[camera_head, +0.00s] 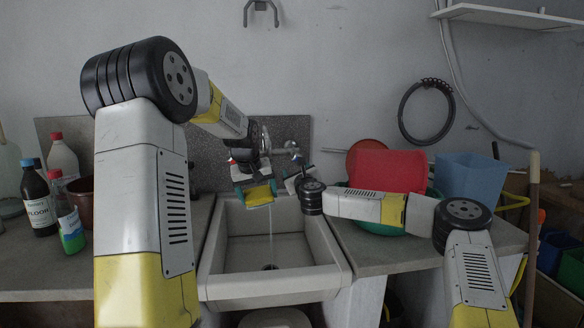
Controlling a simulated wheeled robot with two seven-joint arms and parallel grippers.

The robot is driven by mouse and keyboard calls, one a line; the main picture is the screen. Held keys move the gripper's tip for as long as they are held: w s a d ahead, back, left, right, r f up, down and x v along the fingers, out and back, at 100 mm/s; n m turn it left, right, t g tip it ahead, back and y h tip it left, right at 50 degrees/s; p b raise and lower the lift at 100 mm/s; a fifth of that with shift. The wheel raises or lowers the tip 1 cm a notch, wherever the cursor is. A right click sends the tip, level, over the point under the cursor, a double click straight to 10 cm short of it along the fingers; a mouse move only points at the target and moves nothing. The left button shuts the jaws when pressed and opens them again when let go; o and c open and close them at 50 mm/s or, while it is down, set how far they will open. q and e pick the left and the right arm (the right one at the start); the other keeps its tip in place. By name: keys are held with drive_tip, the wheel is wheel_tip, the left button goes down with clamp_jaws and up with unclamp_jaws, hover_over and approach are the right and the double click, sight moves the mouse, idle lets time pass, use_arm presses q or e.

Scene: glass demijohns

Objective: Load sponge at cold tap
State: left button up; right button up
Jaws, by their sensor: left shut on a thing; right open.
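A thin stream of water (270,225) falls from just by the sponge toward the drain. The metal tap (290,146) is on the wall behind, and my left gripper hides much of it. A small red mark shows left of the gripper. My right gripper (296,180) is open beside the tap, right of the sponge. Its fingers are small and partly hidden, and I cannot tell whether they touch a tap handle.
Bottles (39,200) stand on the left counter. A red tub (385,170), a green basin (378,228) and a blue bin (468,175) crowd the right counter behind my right arm. The sink bowl is clear apart from the water.

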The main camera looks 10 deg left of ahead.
drive_tip(key=w+m, duration=0.1)
drive_tip(key=w, duration=0.3)
drive_tip(key=w+m, duration=0.2)
drive_tip(key=w, duration=0.1)
drive_tip(key=w+m, duration=0.1)
drive_tip(key=w, duration=0.3)
drive_tip(key=shift+w+a+r+m+h, duration=0.25)
drive_tip(key=shift+w+a+m+h, duration=0.05)
drive_tip(key=shift+w+a, duration=0.05)
